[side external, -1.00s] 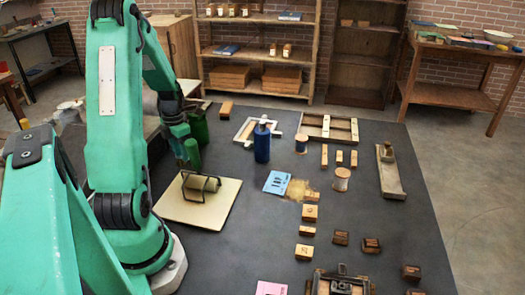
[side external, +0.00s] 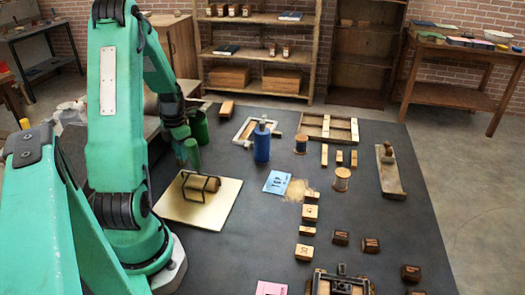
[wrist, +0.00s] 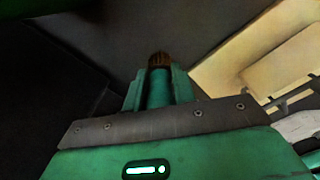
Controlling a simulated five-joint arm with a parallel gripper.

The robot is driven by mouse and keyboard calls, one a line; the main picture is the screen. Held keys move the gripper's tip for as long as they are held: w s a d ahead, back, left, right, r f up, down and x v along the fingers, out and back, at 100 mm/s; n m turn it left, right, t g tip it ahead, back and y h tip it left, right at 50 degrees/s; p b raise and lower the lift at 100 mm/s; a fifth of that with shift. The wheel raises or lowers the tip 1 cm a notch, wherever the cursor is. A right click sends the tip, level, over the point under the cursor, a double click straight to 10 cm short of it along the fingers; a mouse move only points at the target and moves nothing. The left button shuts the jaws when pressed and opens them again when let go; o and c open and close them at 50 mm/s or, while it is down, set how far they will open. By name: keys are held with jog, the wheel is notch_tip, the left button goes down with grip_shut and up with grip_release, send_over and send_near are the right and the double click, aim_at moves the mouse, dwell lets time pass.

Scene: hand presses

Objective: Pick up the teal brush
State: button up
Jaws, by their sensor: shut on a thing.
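The teal brush (wrist: 160,88) shows in the wrist view between the two fingers of my gripper (wrist: 158,80). Its brown bristle end (wrist: 159,60) points away from the wrist and sticks out past the fingertips. My gripper is shut on its teal body. In the side view my gripper is low at the left, beside the pale board and near the dark green can (side external: 199,127). The brush cannot be told clearly from my green arm there, nor can I tell whether it touches the table.
The pale board (side external: 222,205) with a roller (side external: 202,184) lies close to the right of my gripper. A blue bottle (side external: 262,143) stands farther right. Wooden blocks, spools (side external: 342,178) and a press (side external: 340,282) occupy the right side.

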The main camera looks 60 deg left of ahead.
jog(key=shift+r, duration=0.15)
jog(key=shift+r, duration=0.45)
notch_tip(320, 180, up, 3)
jog(key=shift+w+r, duration=0.1)
jog(key=shift+r, duration=0.05)
jog(key=w+d+r, duration=0.5)
jog(key=d+r, duration=0.1)
jog(key=d, duration=0.4)
jog(key=shift+w+d+r, duration=0.15)
jog(key=shift+w+r, duration=0.05)
jog(key=shift+r, duration=0.05)
